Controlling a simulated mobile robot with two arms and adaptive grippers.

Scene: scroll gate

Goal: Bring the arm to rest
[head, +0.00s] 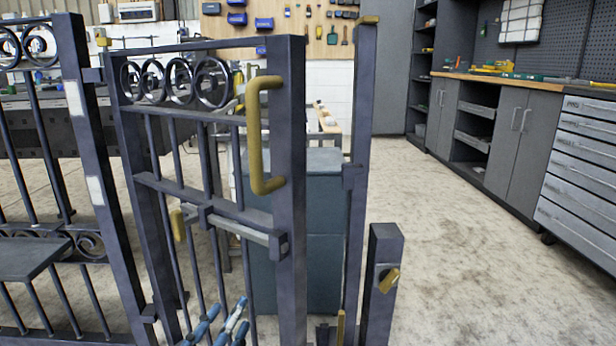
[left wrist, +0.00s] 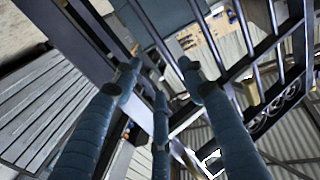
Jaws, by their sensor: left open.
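My left gripper (head: 226,320) shows at the bottom of the head view, its blue fingers spread and pointing up, in front of the gate's lower bars. In the left wrist view the gripper (left wrist: 158,85) is open, with spread fingers and nothing held between them. The dark metal scroll gate (head: 290,215) has a gold pull handle (head: 253,135) and a grey latch bar (head: 235,228). The handle is well above the gripper and free of it. Gate bars also show beyond the fingers in the wrist view (left wrist: 245,65). My right gripper is not in view.
A tall post (head: 357,230) stands right of the gate, with a gap between them. A short post (head: 380,290) with a gold knob is beside it. Fixed fence (head: 92,160) stands at left. Drawer cabinets (head: 585,160) line the right; the floor (head: 470,270) before them is clear.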

